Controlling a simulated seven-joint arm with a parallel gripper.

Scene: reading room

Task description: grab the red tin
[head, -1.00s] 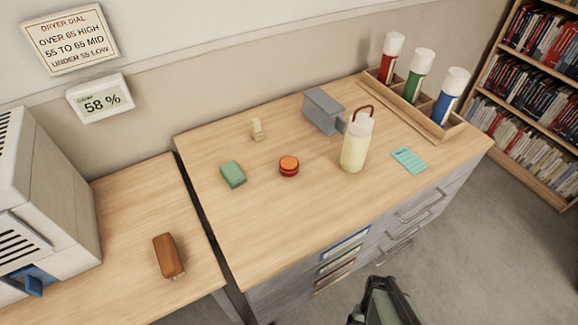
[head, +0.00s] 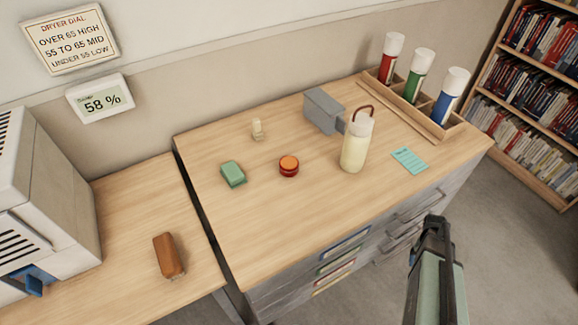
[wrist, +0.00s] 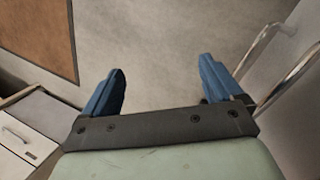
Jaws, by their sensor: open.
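The red tin (head: 289,167) is a small round tin with an orange top. It stands on the wooden cabinet top in the head view, between a green block and a cream bottle. My gripper (head: 434,222) is in front of the cabinet at the lower right of the head view, well apart from the tin. In the wrist view my gripper (wrist: 162,88) shows two blue fingers spread wide with nothing between them. The tin is not in the wrist view.
The cream bottle (head: 354,148) with a brown loop stands right of the tin. A green block (head: 233,174), a grey box (head: 323,111), a teal card (head: 410,160) and a wooden rack (head: 434,127) of bottles share the top. Drawer handles (head: 420,207) jut from the cabinet front.

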